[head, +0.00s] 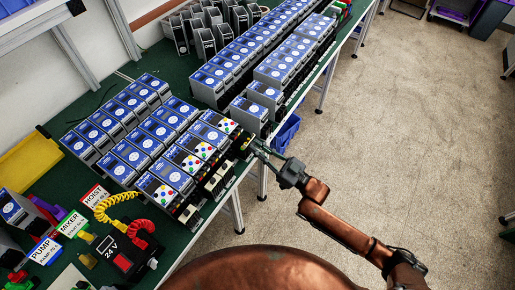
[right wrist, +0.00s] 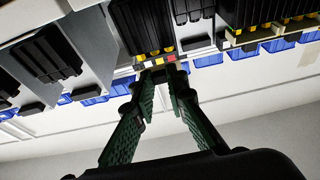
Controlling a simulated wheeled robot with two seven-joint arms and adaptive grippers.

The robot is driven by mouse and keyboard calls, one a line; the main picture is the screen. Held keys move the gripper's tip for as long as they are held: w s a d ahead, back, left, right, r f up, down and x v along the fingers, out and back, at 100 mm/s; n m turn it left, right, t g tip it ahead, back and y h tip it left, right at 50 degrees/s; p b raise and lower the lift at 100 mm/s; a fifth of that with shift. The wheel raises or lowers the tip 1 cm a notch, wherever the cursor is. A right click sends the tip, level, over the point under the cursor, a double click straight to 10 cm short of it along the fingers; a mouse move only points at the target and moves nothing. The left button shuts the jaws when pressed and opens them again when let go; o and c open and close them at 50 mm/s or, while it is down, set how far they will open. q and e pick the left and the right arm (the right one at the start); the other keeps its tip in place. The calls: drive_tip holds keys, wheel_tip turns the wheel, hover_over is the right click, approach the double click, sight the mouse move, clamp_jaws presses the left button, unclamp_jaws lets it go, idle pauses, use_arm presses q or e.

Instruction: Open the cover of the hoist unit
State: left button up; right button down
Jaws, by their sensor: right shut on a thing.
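My right gripper (head: 262,151) reaches in from the right to the front of a grey unit with a multicoloured face (head: 222,122), at the right end of the row along the table edge. No lettering marks this unit as the hoist unit. A HOIST card (head: 95,195) lies at the lower left. My left gripper is out of view.
Several blue-faced units (head: 130,152) crowd the green table (head: 110,85). Similar coloured units (head: 186,160) stand close to the left of the gripper. A blue bin (head: 285,133) hangs beyond the gripper.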

drive_tip(key=shift+r, duration=0.1)
idle(0.4)
drive_tip(key=c, duration=1.9)
unclamp_jaws()
drive_tip(key=shift+c, duration=0.2)
drive_tip(key=v, duration=1.2)
drive_tip(key=shift+f, duration=0.3)
drive_tip(key=shift+w+a, duration=0.1)
